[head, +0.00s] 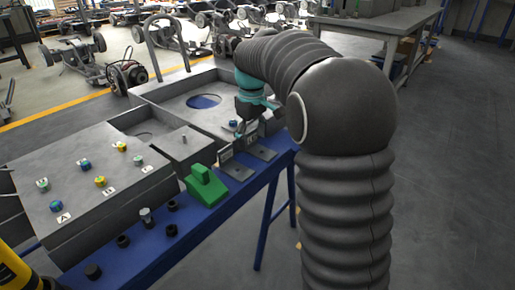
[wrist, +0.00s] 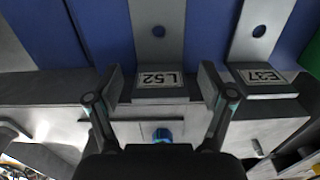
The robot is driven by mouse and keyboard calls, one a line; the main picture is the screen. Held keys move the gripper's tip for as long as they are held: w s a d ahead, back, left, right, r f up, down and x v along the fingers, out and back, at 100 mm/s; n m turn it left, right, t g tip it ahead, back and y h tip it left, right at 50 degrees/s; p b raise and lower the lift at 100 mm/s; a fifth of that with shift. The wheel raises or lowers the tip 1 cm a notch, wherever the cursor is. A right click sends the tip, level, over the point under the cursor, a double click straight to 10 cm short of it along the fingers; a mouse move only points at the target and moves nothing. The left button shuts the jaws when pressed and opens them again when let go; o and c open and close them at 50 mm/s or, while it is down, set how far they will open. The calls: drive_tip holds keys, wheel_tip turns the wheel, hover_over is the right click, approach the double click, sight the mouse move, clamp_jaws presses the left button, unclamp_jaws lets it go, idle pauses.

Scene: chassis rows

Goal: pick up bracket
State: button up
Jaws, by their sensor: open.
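Two grey L-shaped brackets stand side by side on a blue table. In the wrist view, one bracket is labelled L52 (wrist: 157,38) and the other, to its right, E37 (wrist: 262,55); each has a flat plate with a hole and a labelled upright part. In the head view they show as a left bracket (head: 237,170) and a right bracket (head: 263,153). My gripper (wrist: 161,82) is open and empty, its fingertips on either side of the L52 upright. Contact cannot be told. In the head view my gripper (head: 251,128) is partly hidden by my arm.
A green block (head: 206,186) stands left of the brackets on the blue table (head: 195,232). Several dark caps and a bolt (head: 146,217) lie further left. Grey chassis boxes (head: 85,185) with coloured knobs line the back side. Open floor (head: 445,150) lies at right.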

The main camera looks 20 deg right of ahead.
drive_tip(key=shift+f, duration=0.1)
drive_tip(key=shift+c, duration=0.2)
drive_tip(key=c, duration=1.3)
drive_tip(key=shift+o, duration=0.2)
